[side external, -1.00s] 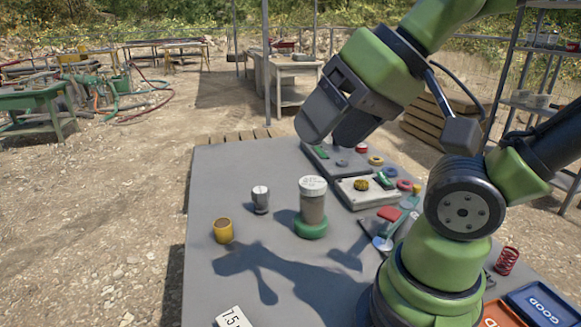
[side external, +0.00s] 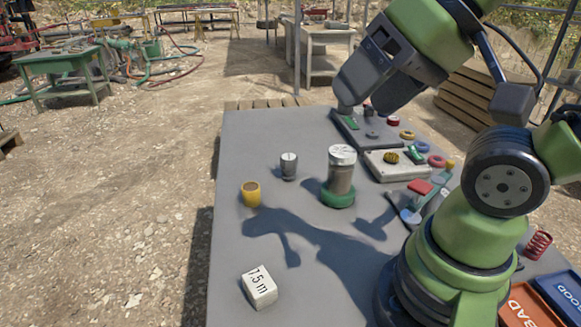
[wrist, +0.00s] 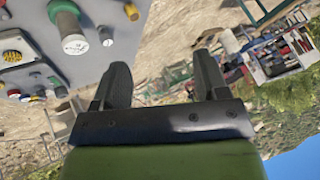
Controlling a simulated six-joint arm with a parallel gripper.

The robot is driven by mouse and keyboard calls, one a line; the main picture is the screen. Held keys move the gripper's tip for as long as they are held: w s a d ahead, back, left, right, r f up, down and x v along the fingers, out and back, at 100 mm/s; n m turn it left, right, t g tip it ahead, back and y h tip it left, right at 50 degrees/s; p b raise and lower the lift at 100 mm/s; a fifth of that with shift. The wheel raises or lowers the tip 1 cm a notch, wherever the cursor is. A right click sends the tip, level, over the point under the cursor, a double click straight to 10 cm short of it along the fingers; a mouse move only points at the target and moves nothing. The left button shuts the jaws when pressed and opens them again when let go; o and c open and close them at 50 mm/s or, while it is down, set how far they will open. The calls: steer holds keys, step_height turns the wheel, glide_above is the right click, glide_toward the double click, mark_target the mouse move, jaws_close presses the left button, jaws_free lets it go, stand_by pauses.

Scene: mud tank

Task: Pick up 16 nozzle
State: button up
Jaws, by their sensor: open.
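I cannot read a 16 on any part, so I cannot tell which is the 16 nozzle. A small grey metal cylinder (side external: 289,166) stands upright between a yellow cup (side external: 251,194) and a white-lidded jar (side external: 341,178). Small dark and coloured parts stand on a flat grey tray (side external: 352,139) at the table's far end. My gripper (side external: 368,101) is high above the far end, tilted down-left, partly hiding that tray. In the wrist view my gripper (wrist: 162,82) has its two fingers wide apart with nothing between them. The grey cylinder (wrist: 105,36) also shows there, left of the fingers.
The jar sits in a green ring (side external: 338,197). A pale box with a yellow knob (side external: 391,158) stands right of it. A white 7.5 m block (side external: 259,287) lies near the front. Orange BAD (side external: 524,308) and blue GOOD (side external: 562,292) trays are front right. The left table is mostly free.

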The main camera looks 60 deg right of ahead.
steer(key=shift+o, duration=0.6)
steer(key=shift+w, duration=0.1)
steer(key=m+g+h, duration=0.3)
steer(key=m+h, duration=0.1)
steer(key=h, duration=0.1)
glide_above(289, 156)
steer(key=s+a, duration=0.4)
steer(key=a, duration=0.1)
step_height(289, 156, down, 14)
steer(key=shift+m+g, duration=0.4)
steer(key=shift+g, duration=0.1)
steer(key=x, duration=0.7)
steer(key=d+x, duration=0.1)
steer(key=x, duration=0.3)
steer(key=shift+s+d+f, duration=0.1)
steer(key=shift+s+f, duration=0.05)
steer(key=shift+s, duration=0.2)
steer(key=shift+w+x, duration=0.2)
steer(key=shift+x, duration=1.3)
steer(key=shift+w+x, duration=0.2)
steer(key=shift+x, duration=1.3)
